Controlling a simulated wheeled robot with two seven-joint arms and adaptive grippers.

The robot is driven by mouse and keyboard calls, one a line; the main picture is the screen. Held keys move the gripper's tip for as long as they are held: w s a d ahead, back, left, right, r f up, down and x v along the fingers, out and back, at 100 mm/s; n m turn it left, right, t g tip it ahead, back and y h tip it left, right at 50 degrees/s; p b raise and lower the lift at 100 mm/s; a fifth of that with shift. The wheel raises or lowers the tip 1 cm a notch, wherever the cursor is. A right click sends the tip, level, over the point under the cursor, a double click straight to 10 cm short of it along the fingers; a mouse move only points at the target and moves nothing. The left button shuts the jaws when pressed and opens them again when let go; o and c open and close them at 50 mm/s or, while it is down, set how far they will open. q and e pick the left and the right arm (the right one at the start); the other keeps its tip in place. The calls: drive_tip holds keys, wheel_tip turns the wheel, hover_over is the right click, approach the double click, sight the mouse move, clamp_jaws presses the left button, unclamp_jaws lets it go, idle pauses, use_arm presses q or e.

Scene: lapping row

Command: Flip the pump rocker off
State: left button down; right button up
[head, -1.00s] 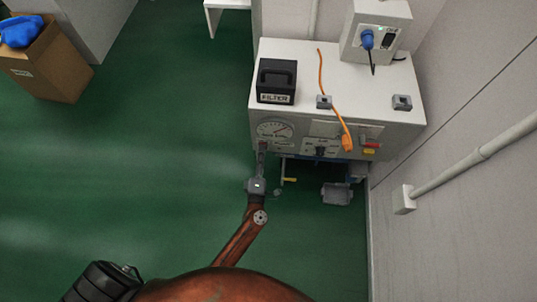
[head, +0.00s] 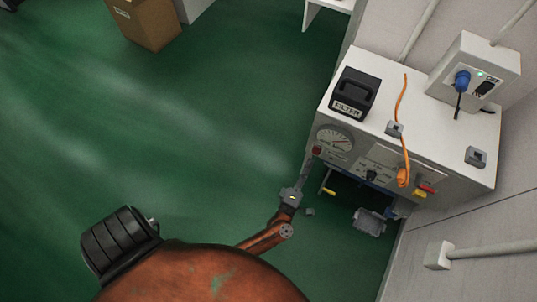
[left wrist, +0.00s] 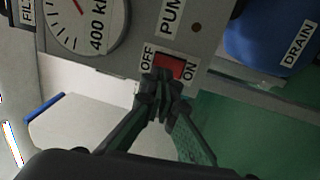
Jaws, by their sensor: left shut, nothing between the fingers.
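The pump rocker (left wrist: 168,66) is a small red switch on the grey front panel, between an OFF label at left and an ON label at right in the left wrist view. In the head view the rocker (head: 317,150) is a small red spot below the gauge. My left gripper (left wrist: 163,88) is shut and empty. Its fingertips are right at the rocker's lower edge and cover part of it; I cannot tell whether they touch. In the head view my left gripper (head: 304,173) reaches up to the panel. Which way the rocker is tipped is unclear. My right gripper is not in view.
A round gauge (left wrist: 80,22) is beside the rocker. A blue part labelled DRAIN (left wrist: 275,32) is at right. The white cabinet (head: 440,125) bears a black FILTER box (head: 356,92) and an orange cable (head: 404,120).

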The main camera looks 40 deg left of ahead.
use_arm(q)
drive_tip(key=p+v, duration=0.4)
drive_tip(key=v, duration=0.7)
drive_tip(key=s+a+f+m+g+h+p, duration=0.1)
drive_tip(key=s+f+m+g+h+p, duration=0.4)
drive_tip(key=s+f+m+p, duration=0.5)
drive_tip(key=shift+s+a+f+m+g+h, duration=0.3)
drive_tip(key=shift+s+f+m+h, duration=0.95)
drive_tip(key=shift+m, duration=0.65)
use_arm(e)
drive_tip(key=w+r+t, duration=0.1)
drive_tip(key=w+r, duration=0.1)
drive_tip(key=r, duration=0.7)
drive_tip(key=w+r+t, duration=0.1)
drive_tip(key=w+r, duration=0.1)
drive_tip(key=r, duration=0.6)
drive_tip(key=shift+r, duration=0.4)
use_arm(q)
drive_tip(key=shift+w+f, duration=0.1)
drive_tip(key=shift+w, duration=0.25)
